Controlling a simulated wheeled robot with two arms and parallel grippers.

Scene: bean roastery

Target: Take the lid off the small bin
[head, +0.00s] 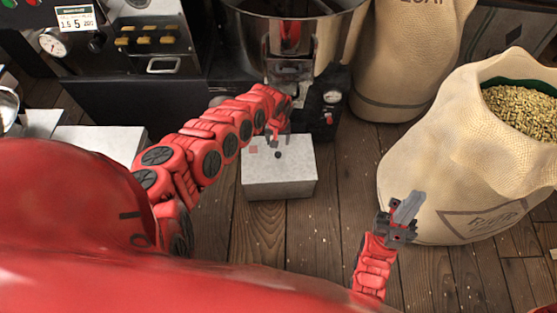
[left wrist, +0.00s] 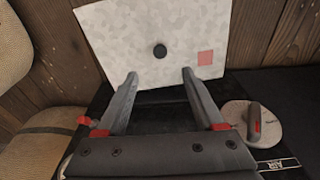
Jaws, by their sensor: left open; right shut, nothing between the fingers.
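The small bin (head: 279,187) is a pale grey speckled box standing on the wooden floor. Its flat lid (head: 298,168) is on it, with a small black knob (head: 278,155) in the middle and a pinkish-red square near one corner. The left wrist view shows the lid (left wrist: 120,35), the knob (left wrist: 160,51) and the red square (left wrist: 205,58). My left gripper (head: 277,138) is over the lid's far edge; in the left wrist view its open fingers (left wrist: 160,73) point toward the knob, with nothing between them. My right gripper (head: 408,207) is shut and empty, off to the right of the bin.
A black machine with a steel bowl (head: 290,40) stands just behind the bin. An open sack of beans (head: 440,160) is at the right, and another sack (head: 400,60) stands behind. Pale boxes (head: 100,143) are at the left. Floor around the bin's front and right is clear.

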